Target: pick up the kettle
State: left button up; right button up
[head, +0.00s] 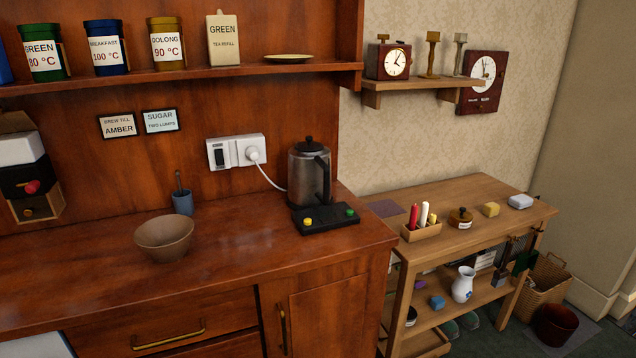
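The kettle (310,175) is a steel-grey cylinder with a dark lid and a black handle on its right side. It stands upright on a black base (327,219) with a yellow button and a green button, near the right end of the wooden counter (240,235). A white cord runs from behind the kettle to a plug in the wall socket (236,152). Neither of my grippers shows in the head view.
A brown bowl (165,238) and a blue cup (182,202) stand left of the kettle. A shelf (180,76) with tea tins hangs above. To the right is a lower wooden table (465,205) with a candle box (421,231). The counter between bowl and kettle base is clear.

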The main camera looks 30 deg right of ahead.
aim_at(309, 174)
jog(key=k, duration=0.25)
jog(key=z, duration=2.15)
jog(key=i, duration=1.05)
jog(key=u, duration=1.35)
